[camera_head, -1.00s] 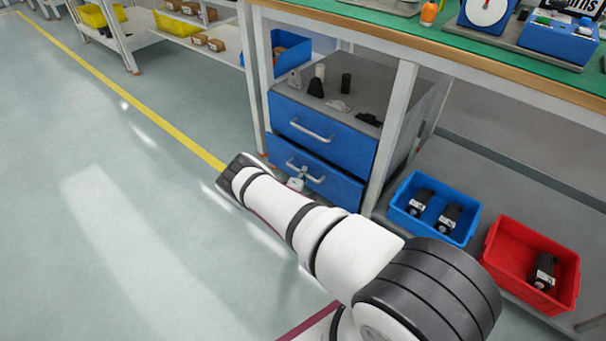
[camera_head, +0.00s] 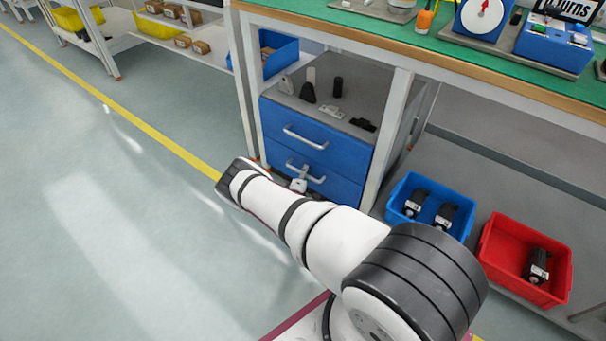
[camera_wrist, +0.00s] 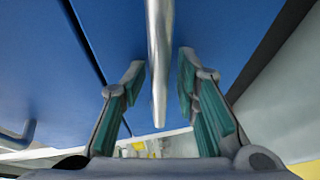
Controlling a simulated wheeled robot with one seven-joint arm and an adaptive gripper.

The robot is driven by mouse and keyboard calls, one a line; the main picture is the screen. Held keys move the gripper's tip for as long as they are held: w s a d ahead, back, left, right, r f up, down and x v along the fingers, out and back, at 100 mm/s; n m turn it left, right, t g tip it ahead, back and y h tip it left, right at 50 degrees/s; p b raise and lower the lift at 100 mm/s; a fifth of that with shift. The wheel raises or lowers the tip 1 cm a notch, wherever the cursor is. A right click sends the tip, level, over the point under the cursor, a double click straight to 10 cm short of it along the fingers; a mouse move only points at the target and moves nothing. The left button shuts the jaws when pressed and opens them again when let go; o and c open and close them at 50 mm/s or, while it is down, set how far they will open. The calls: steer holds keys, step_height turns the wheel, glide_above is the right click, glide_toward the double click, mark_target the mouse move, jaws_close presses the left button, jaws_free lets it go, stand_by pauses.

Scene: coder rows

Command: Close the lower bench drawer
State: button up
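The lower bench drawer (camera_head: 340,187) is a blue front with a pale bar handle (camera_head: 316,179), under the matching upper drawer (camera_head: 335,152). Its front looks flush or nearly flush with the upper one; a small gap cannot be ruled out. My gripper (camera_head: 299,184) is at the lower handle, partly hidden behind my white arm. In the wrist view, the metal handle (camera_wrist: 158,55) runs between the two fingers of my gripper (camera_wrist: 161,68). The fingers stand apart on either side of the bar, with visible space at both sides.
A bench leg (camera_head: 388,140) stands right of the drawers. A blue bin (camera_head: 399,213) and a red bin (camera_head: 500,281) with dark parts sit on the lower shelf (camera_head: 478,185). Small parts lie on the cabinet top (camera_head: 360,100). The floor at left (camera_head: 100,220) is clear.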

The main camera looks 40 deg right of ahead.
steer(key=shift+s+a+r, duration=0.1)
steer(key=shift+s+a, duration=0.15)
steer(key=shift+a, duration=0.15)
steer(key=v, duration=1.1)
steer(key=shift+s, duration=0.1)
